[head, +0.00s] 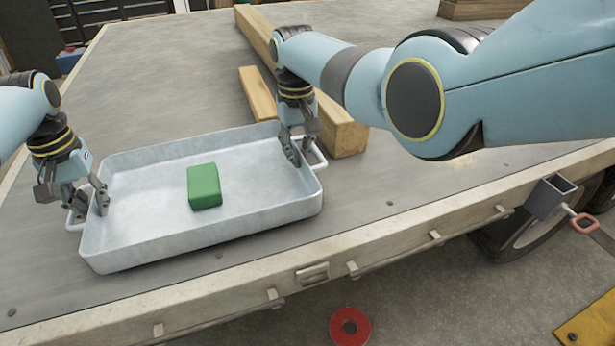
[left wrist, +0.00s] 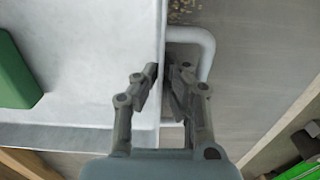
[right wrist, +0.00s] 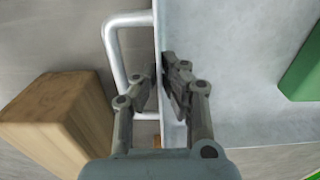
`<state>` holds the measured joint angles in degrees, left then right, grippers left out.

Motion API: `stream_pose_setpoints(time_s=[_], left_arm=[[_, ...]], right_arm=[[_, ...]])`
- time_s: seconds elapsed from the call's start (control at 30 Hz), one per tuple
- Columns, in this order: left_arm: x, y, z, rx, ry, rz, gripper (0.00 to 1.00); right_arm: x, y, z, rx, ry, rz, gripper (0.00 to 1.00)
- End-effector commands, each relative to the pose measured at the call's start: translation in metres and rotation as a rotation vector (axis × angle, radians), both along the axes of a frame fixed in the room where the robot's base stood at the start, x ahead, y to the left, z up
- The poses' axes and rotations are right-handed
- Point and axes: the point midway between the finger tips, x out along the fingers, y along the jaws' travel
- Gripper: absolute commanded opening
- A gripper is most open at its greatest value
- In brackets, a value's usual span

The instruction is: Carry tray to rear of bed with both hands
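The pale grey metal tray (head: 150,235) is on the flatbed deck near its front edge in the head view; it looks level, and I cannot tell whether it touches the deck. A green block (head: 204,186) lies inside it. My left gripper (head: 88,200) is shut on the tray's left end wall, one finger inside and one between wall and handle. The left wrist view shows the left handle (left wrist: 207,50) beside the fingers. My right gripper (head: 300,150) is shut the same way on the right end wall; its handle (right wrist: 115,50) shows in the right wrist view.
A long wooden beam (head: 343,130) and a shorter wood piece (head: 257,95) lie just behind the tray's right end. The deck (head: 170,70) behind the tray's left part is clear.

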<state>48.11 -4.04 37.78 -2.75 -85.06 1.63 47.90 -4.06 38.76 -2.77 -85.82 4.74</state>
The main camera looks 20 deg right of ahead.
Motion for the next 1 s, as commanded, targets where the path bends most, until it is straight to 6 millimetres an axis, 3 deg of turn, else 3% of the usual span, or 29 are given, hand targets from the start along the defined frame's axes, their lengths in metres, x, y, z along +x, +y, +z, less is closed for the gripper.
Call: stream_pose_setpoints(time_s=[0.13, 0.33, 0.67, 1.0], left_arm=[[0.0, 0.0, -0.014, 0.0, 0.002, 0.0, 0.0], [-0.001, 0.0, -0.01, 0.0, 0.003, 0.0, 0.29], [0.0, 0.001, -0.007, 0.002, 0.002, 0.001, 0.29], [0.001, -0.001, 0.043, -0.001, 0.0, -0.001, 0.29]], right_arm=[[0.0, 0.0, -0.014, 0.0, 0.002, 0.0, 0.0], [-0.001, 0.0, -0.01, 0.0, 0.003, 0.0, 0.29], [-0.001, -0.001, -0.011, -0.001, 0.004, 0.0, 0.29], [-0.001, -0.001, -0.011, -0.001, 0.004, 0.0, 0.29]])
